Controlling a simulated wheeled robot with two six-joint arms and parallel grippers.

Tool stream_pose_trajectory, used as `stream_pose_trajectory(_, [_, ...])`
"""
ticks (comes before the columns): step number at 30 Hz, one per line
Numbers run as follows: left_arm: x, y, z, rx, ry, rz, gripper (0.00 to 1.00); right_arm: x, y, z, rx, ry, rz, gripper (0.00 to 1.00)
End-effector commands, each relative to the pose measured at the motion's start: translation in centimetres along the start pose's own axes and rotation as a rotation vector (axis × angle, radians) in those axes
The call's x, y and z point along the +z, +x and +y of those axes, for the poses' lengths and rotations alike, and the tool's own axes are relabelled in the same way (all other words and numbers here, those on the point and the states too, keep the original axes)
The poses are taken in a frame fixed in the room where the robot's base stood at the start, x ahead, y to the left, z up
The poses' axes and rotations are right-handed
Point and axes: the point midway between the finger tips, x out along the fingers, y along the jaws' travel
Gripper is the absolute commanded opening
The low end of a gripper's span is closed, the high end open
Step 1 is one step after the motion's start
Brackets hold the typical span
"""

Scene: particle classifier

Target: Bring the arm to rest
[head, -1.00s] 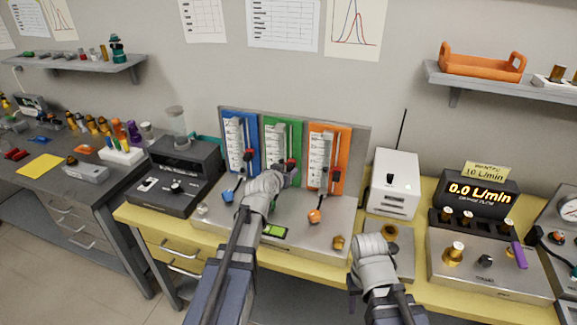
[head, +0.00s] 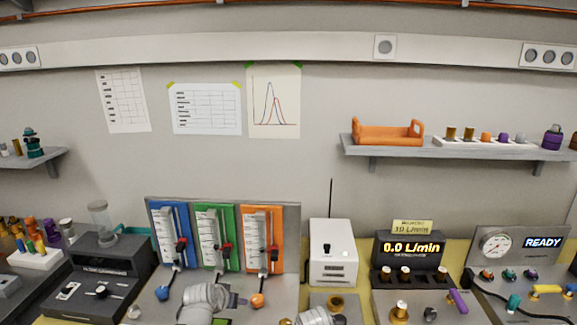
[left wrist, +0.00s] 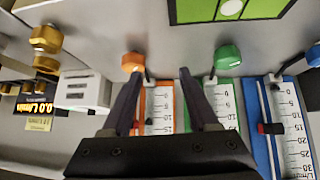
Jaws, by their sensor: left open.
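My left gripper (left wrist: 159,76) is open and empty in the left wrist view, its two dark fingers spread. The orange knob (left wrist: 132,62) and green knob (left wrist: 228,57) show beyond it, one on each side. In the head view my left arm's grey wrist (head: 205,298) is at the bottom edge, below the green flow panel (head: 216,235) and between the blue knob (head: 162,293) and orange knob (head: 257,300). Only the top of my right arm's grey wrist (head: 315,318) shows; its gripper is not visible.
The blue panel (head: 169,230) and orange panel (head: 262,238) flank the green one. A white box (head: 333,252) stands right of them, then a meter (head: 408,250) reading 0.0 L/min. A dark device (head: 108,270) stands at left. The wall above the panels is free of obstacles.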

Motion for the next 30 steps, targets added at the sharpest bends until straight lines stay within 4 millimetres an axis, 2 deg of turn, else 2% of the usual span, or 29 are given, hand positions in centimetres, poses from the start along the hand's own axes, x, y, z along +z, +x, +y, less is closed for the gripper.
stream_pose_trajectory(1, [2.6, -0.4, 0.9, 0.003, -0.004, -0.1, 0.6, 0.0, 0.0, 0.0, 0.0, 0.0, 0.0, 0.5])
stream_pose_trajectory(3, [5.8, -1.1, 1.6, -0.006, -0.018, -0.235, 0.6, 0.0, 0.0, 0.0, 0.0, 0.0, 0.0, 0.5])
stream_pose_trajectory(6, [9.8, -2.5, 2.1, -0.037, -0.04, -0.406, 0.6, 0.0, 0.0, 0.0, 0.0, 0.0, 0.0, 0.5])
stream_pose_trajectory(11, [15.1, -5.7, 2.4, -0.119, -0.081, -0.653, 0.6, 0.0, 0.0, 0.0, 0.0, 0.0, 0.0, 0.5])
stream_pose_trajectory(12, [15.2, -5.7, 4.0, -0.11, -0.042, -0.66, 0.6, 0.0, 0.0, 0.0, 0.0, 0.0, 0.0, 0.5])
stream_pose_trajectory(15, [15.9, -6.0, 6.8, -0.1, 0.04, -0.689, 0.6, 0.0, 0.0, 0.0, 0.0, 0.0, 0.0, 0.5])
stream_pose_trajectory(21, [17.6, -7.1, 11.4, -0.09, 0.181, -0.738, 0.6, 0.0, 0.0, 0.0, 0.0, 0.0, 0.0, 0.5])
stream_pose_trajectory(24, [18.2, -7.5, 12.9, -0.089, 0.232, -0.754, 0.6, 0.0, 0.0, 0.0, 0.0, 0.0, 0.0, 0.5])
stream_pose_trajectory(30, [18.7, -7.9, 13.9, -0.09, 0.268, -0.766, 0.6, 0.0, 0.0, 0.0, 0.0, 0.0, 0.0, 0.5])
